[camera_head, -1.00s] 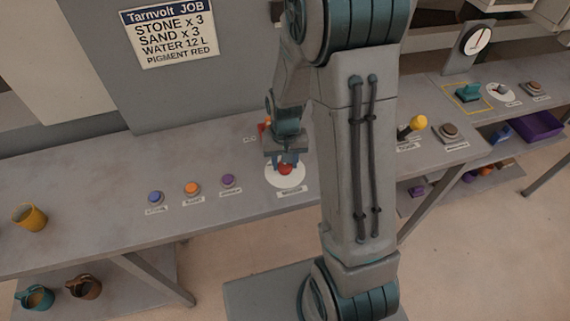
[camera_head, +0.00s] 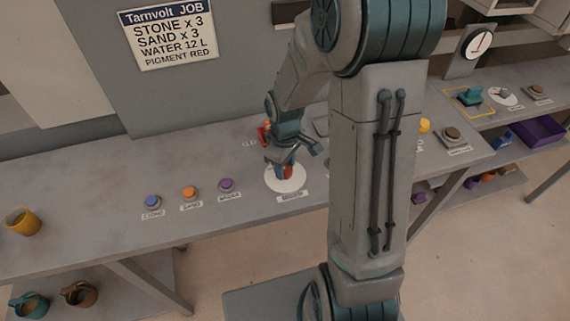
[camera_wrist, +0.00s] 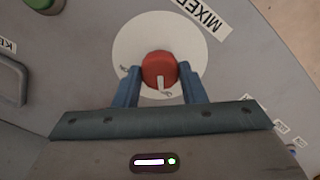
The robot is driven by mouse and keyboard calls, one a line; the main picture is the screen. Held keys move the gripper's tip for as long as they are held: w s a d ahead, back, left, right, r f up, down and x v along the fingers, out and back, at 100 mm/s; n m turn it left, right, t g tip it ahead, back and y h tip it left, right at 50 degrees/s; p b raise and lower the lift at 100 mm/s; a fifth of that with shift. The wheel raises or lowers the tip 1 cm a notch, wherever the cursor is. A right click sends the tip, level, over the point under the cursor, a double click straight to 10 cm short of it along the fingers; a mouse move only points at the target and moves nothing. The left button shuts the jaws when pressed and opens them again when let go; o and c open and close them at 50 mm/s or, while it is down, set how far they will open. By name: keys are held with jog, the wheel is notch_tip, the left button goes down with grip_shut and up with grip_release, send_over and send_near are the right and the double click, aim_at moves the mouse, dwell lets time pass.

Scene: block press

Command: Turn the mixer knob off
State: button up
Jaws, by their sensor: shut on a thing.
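The mixer knob (camera_wrist: 158,68) is red with a pale pointer mark and sits in the middle of a round white dial plate. In the wrist view its pointer aims toward my gripper's palm, close to a small label on the plate. In the head view the knob (camera_head: 287,173) shows partly behind the fingers, on its white plate (camera_head: 299,183). My gripper (camera_wrist: 160,78) has its two blue fingers on either side of the knob, shut on it. The gripper (camera_head: 281,170) also shows in the head view, tilted over the plate. The label reading MIXER (camera_wrist: 208,17) is beside the plate.
Blue (camera_head: 152,201), orange (camera_head: 190,191) and purple (camera_head: 226,185) buttons stand on the bench left of the dial. A yellow mug (camera_head: 27,221) is at the far left. A red item (camera_head: 263,134) stands close behind my gripper. A green button (camera_wrist: 40,3) shows in the wrist view.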

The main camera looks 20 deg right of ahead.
aim_at(285, 168)
jog(key=shift+n, duration=0.6)
jog(key=o, duration=1)
notch_tip(285, 168, up, 14)
jog(key=shift+f, duration=0.1)
